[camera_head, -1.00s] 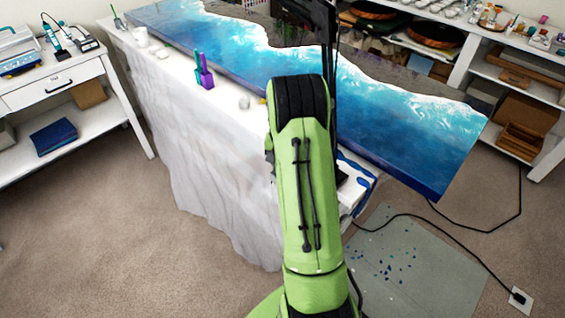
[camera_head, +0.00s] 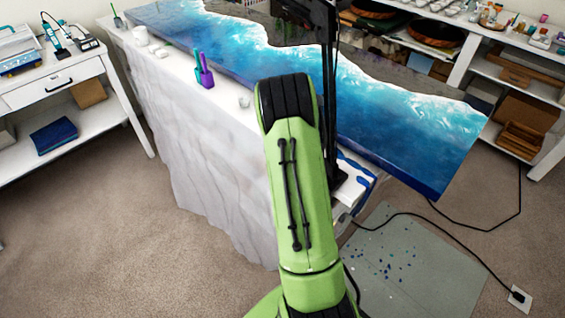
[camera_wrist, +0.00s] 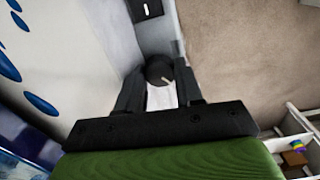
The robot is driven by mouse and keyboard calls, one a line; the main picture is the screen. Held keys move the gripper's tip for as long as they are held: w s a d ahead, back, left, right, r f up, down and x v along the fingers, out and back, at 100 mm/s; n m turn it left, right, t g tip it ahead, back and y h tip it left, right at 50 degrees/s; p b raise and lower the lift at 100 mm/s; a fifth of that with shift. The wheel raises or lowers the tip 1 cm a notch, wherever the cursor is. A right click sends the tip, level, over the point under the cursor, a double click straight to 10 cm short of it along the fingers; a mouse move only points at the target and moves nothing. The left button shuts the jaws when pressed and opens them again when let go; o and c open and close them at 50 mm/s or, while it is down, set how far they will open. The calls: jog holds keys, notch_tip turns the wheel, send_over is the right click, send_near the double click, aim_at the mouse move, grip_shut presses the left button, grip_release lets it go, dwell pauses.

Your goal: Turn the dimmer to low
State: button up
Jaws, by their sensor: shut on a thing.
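The dimmer's dark round knob (camera_wrist: 159,68) shows in the wrist view, with a short pale pointer line on its lower right. My gripper (camera_wrist: 160,80) is shut on the knob, one black finger on each side. A white surface shows between the fingers below the knob. The fingers hide the knob's sides, and no low or high marks can be read. In the head view my green arm hides both the dimmer and my gripper.
A black plate (camera_wrist: 145,9) with a white mark lies beyond the knob. A black stand (camera_head: 329,110) rises beside my arm, near the blue resin table top (camera_head: 405,125). Purple and teal tools (camera_head: 203,72) stand on the draped side. A cable (camera_head: 455,252) crosses the floor mat at right.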

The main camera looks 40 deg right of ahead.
jog(key=shift+n, duration=0.6)
jog(key=o, duration=1)
jog(key=shift+o, duration=0.2)
jog(key=shift+r, duration=0.1)
